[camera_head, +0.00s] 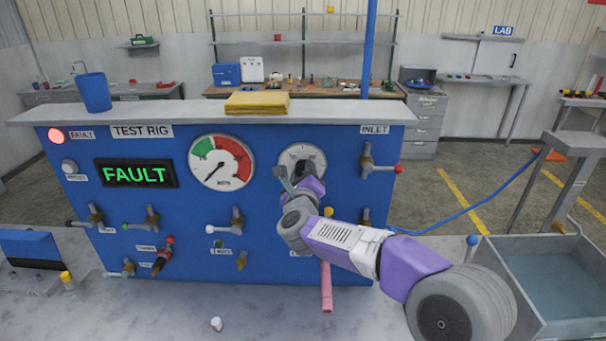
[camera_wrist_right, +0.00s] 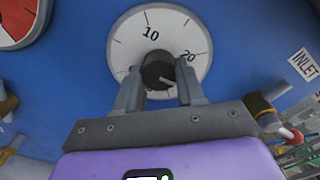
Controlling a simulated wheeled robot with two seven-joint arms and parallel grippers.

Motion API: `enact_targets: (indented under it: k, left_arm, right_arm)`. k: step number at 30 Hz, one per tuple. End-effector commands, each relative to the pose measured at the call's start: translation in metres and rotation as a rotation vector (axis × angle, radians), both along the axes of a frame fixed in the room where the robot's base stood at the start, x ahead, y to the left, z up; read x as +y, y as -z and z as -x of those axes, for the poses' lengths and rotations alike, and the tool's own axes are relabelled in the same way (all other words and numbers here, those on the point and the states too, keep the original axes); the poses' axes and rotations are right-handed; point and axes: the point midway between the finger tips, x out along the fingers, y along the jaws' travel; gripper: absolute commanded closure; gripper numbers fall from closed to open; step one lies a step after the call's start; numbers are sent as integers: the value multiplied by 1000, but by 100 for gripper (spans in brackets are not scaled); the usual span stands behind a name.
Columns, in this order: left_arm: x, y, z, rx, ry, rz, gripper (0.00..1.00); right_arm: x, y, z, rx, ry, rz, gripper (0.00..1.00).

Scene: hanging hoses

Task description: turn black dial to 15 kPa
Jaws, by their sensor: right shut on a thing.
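The black dial (camera_wrist_right: 158,70) sits in the middle of a round white scale plate (camera_wrist_right: 140,28) marked 10 and 20 in the right wrist view. A pale line on the dial points to the lower right, below the 20 mark. My right gripper (camera_wrist_right: 160,88) is shut on the dial, one finger on each side of it. In the head view, the scale plate (camera_head: 299,149) is on the blue test rig panel (camera_head: 190,240), and my right gripper (camera_head: 296,174) partly hides the dial. My left gripper is not in view.
A red and green gauge (camera_head: 221,161) is left of the dial, its needle pointing lower left. A display (camera_head: 136,173) reads FAULT and a red lamp (camera_head: 56,136) is lit. Several valve handles surround the dial, including the INLET valve (camera_head: 367,162) on the right.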

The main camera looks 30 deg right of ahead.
Motion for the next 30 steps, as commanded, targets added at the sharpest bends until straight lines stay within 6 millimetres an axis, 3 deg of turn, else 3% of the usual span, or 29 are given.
enact_targets:
  k: [11, 30]
  left_arm:
    - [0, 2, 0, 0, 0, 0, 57]
    - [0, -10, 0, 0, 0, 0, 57]
  right_arm:
    - [0, -1, 0, 108, 1, 178, 92]
    - [-1, -4, 0, 426, 0, 695, 92]
